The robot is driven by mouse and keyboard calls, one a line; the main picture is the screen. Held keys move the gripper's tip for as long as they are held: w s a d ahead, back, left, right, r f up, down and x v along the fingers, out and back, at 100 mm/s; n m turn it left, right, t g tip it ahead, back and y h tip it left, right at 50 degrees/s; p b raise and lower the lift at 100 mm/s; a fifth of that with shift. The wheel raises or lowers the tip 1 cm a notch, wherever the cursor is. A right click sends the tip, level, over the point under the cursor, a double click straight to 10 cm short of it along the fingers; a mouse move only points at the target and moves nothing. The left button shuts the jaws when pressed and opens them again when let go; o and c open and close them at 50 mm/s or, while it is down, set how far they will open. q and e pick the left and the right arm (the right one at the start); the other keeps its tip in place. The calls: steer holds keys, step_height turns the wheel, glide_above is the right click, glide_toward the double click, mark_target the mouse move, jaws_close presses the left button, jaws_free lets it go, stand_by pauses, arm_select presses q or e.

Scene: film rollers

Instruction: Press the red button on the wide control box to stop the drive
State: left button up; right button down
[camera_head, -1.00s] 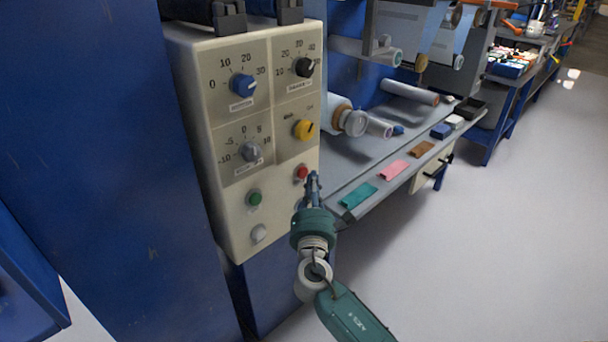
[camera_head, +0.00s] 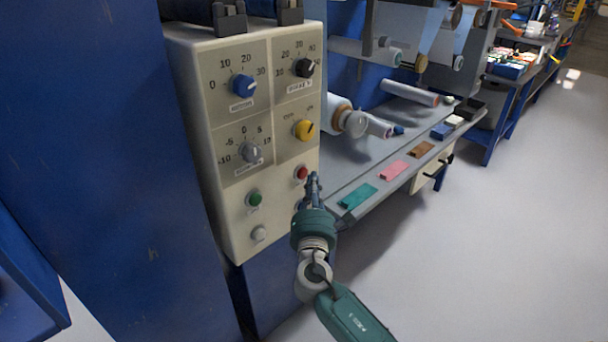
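The wide control box (camera_head: 228,195) is a beige panel with several knobs and buttons on the left of the view. The red button (camera_head: 301,173) is near its lower right edge, below the yellow knob. A green button (camera_head: 255,198) is to its lower left and a grey-white button (camera_head: 259,233) is below that. My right gripper (camera_head: 313,180) is just right of and slightly below the red button in the picture. Its fingers look close together, but they are small and seen from behind. I cannot tell whether it touches the button. My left gripper is not in view.
A grey shelf (camera_head: 364,178) right of the box holds teal, pink and brown pads. Film rollers (camera_head: 410,93) stick out above it. A blue cabinet wall (camera_head: 90,150) fills the left. The floor (camera_head: 500,250) at right is clear.

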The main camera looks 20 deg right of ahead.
steer(key=shift+w, duration=0.1)
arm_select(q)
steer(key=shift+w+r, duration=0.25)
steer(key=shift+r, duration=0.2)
arm_select(e)
steer(key=shift+w+a, duration=0.15)
steer(key=shift+w, duration=0.15)
